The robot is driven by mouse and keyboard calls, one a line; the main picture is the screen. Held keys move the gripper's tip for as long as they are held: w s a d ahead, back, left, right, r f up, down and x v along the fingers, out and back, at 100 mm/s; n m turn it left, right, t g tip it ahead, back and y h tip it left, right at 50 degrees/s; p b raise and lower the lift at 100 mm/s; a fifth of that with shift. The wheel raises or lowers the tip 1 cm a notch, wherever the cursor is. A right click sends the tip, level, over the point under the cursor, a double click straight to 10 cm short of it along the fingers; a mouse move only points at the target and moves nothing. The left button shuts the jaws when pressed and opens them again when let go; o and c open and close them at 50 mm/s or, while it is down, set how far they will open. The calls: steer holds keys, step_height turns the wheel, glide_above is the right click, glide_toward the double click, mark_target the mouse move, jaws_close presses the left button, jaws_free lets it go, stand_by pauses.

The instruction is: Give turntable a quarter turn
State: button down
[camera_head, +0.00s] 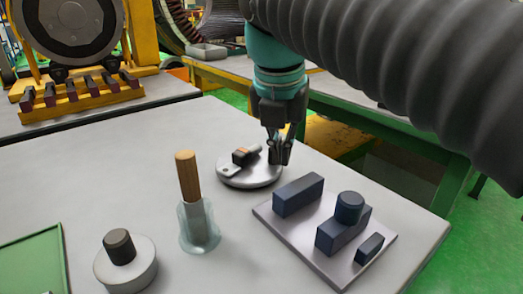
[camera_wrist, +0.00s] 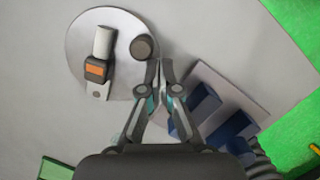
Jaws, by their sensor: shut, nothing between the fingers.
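The turntable (camera_head: 248,182) is a round grey disc lying on the table, past the middle in the head view. It fills the upper left of the wrist view (camera_wrist: 82,38). A dark block with an orange face (camera_wrist: 97,70) lies across it on a light bar. A short dark round knob (camera_wrist: 144,46) stands near the disc's right edge. My gripper (camera_head: 280,158) is shut and empty at the disc's right edge. In the wrist view its fingertips (camera_wrist: 160,66) are close beside the knob; I cannot tell whether they touch it. In the head view my gripper largely hides the knob.
A plate (camera_head: 330,262) with dark blue blocks stands close on the right. A wooden-handled brush-like tool in a translucent cup (camera_head: 200,225) and a round base with a dark knob (camera_head: 125,268) stand in front. A green tray (camera_head: 35,262) is at front left. The table's left middle is clear.

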steer(key=shift+w+d, duration=0.15)
steer(key=shift+w, duration=1.2)
steer(key=shift+w, duration=0.45)
